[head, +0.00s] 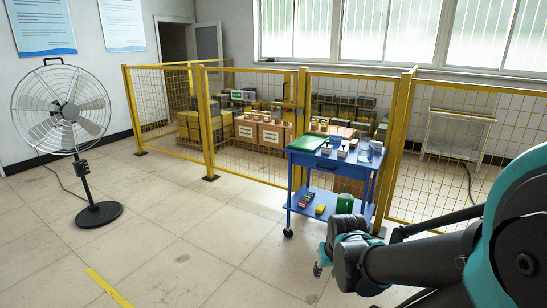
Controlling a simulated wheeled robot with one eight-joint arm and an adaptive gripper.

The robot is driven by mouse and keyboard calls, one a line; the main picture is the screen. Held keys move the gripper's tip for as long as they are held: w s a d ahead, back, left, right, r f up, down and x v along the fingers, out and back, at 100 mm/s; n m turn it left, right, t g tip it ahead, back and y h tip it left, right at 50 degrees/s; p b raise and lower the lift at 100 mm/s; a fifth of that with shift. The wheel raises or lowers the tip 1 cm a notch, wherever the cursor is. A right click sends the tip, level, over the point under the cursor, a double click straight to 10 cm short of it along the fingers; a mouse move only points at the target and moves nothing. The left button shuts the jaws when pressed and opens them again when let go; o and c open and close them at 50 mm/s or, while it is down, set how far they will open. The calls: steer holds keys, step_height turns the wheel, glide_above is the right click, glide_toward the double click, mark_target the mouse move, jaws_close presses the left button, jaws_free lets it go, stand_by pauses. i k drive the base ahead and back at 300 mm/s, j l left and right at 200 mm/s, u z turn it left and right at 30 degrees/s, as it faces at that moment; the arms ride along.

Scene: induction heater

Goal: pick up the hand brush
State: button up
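I cannot make out the hand brush for certain; the items on the blue cart (333,166) are too small to tell apart. The cart's top holds a green flat item (308,143) and several small boxes and containers. Its lower shelf holds a red and green item (306,200), a small yellow item (320,209) and a green cylinder (345,203). My gripper (319,268) shows small at the end of my arm, in front of the cart and low in the picture. Its fingers are too unclear to tell open from shut.
A yellow mesh fence (245,125) stands behind the cart, with stacked boxes (262,132) beyond it. The tiled floor between fan and cart is clear, with a yellow floor stripe (108,288) at the front.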

mark_target(354, 142)
steer(key=i+u, duration=0.1)
steer(key=i, duration=0.9)
steer(key=i+l+u, duration=0.15)
steer(key=i, duration=0.85)
